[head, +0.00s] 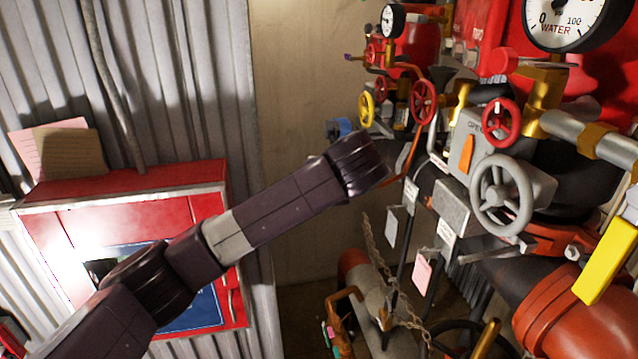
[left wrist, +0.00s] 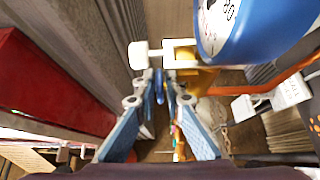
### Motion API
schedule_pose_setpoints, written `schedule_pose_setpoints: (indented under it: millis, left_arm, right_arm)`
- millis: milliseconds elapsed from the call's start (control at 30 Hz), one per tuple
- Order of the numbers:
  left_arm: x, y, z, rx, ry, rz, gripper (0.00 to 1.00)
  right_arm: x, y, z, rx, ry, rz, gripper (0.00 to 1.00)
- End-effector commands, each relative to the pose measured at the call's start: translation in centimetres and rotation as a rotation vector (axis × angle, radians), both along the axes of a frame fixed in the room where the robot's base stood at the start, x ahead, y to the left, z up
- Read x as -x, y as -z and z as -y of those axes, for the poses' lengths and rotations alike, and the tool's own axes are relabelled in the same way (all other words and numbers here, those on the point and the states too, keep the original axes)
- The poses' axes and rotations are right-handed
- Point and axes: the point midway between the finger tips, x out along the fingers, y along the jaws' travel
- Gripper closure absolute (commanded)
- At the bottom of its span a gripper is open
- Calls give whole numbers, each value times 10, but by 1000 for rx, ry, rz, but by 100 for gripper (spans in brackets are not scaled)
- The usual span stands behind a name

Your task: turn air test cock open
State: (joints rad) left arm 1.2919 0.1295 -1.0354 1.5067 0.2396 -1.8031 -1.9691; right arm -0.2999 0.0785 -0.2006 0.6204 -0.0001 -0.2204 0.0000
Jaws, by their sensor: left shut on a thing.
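In the left wrist view, a small fitting with a pale knob (left wrist: 138,55) and a yellow-white body (left wrist: 180,52) sits beside a blue-rimmed gauge (left wrist: 258,28); I take it for the air test cock. The two blue-padded fingers of my left gripper (left wrist: 161,84) close together just below its stem. They are shut on a small part there, mostly hidden between the tips; its lever position is hard to tell. In the head view my left arm hides the gripper, and a bit of blue (head: 340,128) shows just past the wrist. My right gripper is not in view.
Pipework with a grey handwheel (head: 502,195), red handwheel (head: 500,122), yellow handle (head: 605,262) and water gauge (head: 566,20) crowds the right. A red cabinet (head: 125,190) is on the left wall. A chain (head: 375,250) hangs below the arm's end.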

Motion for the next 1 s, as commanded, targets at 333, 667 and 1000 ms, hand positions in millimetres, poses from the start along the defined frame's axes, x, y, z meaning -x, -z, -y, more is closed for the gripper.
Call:
schedule_pose_setpoints:
  millis: [333, 667, 1000]
  left_arm:
    - [0, 1, 0, -1, 0, -1, 83]
    - [5, -5, 2, 0, 1, 2, 83]
    - [52, -44, 19, -4, 6, 10, 83]
  right_arm:
    - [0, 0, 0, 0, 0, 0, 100]
    - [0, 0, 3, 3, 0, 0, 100]
    - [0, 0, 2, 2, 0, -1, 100]
